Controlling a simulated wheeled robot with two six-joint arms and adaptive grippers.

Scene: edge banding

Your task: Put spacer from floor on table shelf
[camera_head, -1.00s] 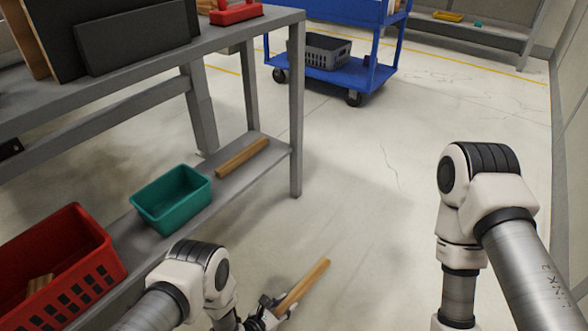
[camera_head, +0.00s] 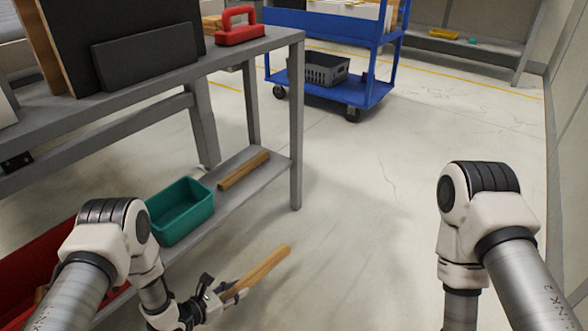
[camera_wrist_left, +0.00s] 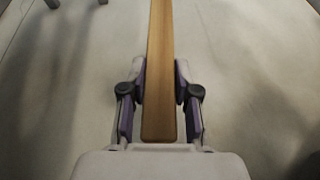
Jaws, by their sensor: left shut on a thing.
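My left gripper (camera_head: 232,291) is shut on a wooden spacer (camera_head: 262,268), a light brown bar that points up and to the right, clear of the table's right leg. In the left wrist view the spacer (camera_wrist_left: 160,70) runs straight out between the two fingers of the left gripper (camera_wrist_left: 160,92). The lower shelf (camera_head: 232,198) of the grey table is to the left of and beyond the gripper. Another wooden bar (camera_head: 244,170) lies on that shelf near its right end. My right gripper is out of the picture; only its arm shows.
A teal bin (camera_head: 180,212) stands on the shelf beside the wooden bar. A red crate (camera_head: 40,262) is partly hidden behind my left arm. The table leg (camera_head: 296,140) bounds the shelf's right end. A blue cart (camera_head: 335,85) stands at the back. The floor between is clear.

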